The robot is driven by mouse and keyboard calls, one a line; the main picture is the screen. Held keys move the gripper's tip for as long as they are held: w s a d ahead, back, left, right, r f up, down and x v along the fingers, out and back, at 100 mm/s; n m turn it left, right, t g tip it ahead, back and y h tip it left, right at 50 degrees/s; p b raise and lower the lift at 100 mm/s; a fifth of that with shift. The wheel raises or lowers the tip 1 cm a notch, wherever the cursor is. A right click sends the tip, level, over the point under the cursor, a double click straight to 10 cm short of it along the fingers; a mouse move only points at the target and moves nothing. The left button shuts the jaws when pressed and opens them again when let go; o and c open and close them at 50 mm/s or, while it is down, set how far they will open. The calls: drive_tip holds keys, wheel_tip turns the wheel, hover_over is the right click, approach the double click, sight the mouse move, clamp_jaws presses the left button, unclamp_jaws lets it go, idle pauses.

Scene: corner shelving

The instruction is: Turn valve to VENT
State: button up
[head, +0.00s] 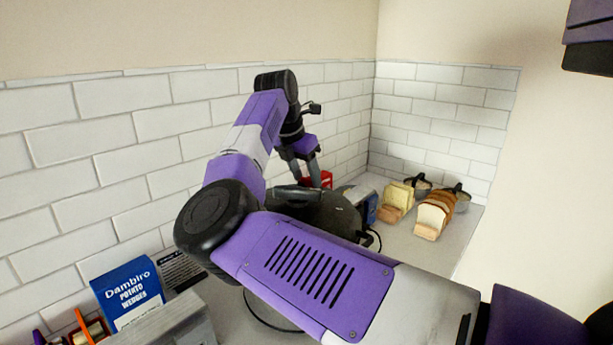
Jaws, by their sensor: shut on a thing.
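A dark round cooker (335,214) stands on the counter against the tiled wall, partly hidden behind my arm. A dark handle (296,193) lies across its lid. My gripper (308,182) points down at the back of the lid, with its fingers close together. It is shut on a small part there, which seems to be the valve. The fingers hide that part, so I cannot read its position or any VENT mark.
A red object (327,180) shows just behind the fingers. Counter at the right front is clear.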

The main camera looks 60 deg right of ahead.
drive_tip(key=shift+s+d, duration=0.1)
drive_tip(key=shift+s, duration=0.2)
drive_tip(key=n+b, duration=0.1)
drive_tip(key=n+t+b, duration=0.1)
drive_tip(key=n, duration=0.1)
drive_tip(key=d+n+t+b, duration=0.1)
drive_tip(key=n, duration=0.1)
drive_tip(key=shift+s+f+b, duration=0.1)
drive_tip(key=shift+f+b, duration=0.15)
drive_tip(key=shift+b, duration=0.15)
drive_tip(key=shift+d+r+n+t+y+b, duration=0.15)
drive_tip(key=shift+n+t+b, duration=0.1)
drive_tip(key=shift+n+b, duration=0.4)
drive_tip(key=shift+d+f+n+t+y+b, duration=0.1)
drive_tip(key=shift+n+t+b, duration=0.2)
drive_tip(key=shift+n, duration=0.6)
drive_tip(key=shift+d+r+n+t+y+b, duration=0.15)
drive_tip(key=shift+n+t+b, duration=0.1)
drive_tip(key=shift+n+b, duration=0.4)
drive_tip(key=shift+n, duration=0.3)
drive_tip(key=o, duration=1.2)
drive_tip(key=shift+w, duration=0.2)
drive_tip(key=shift+a+r, duration=0.1)
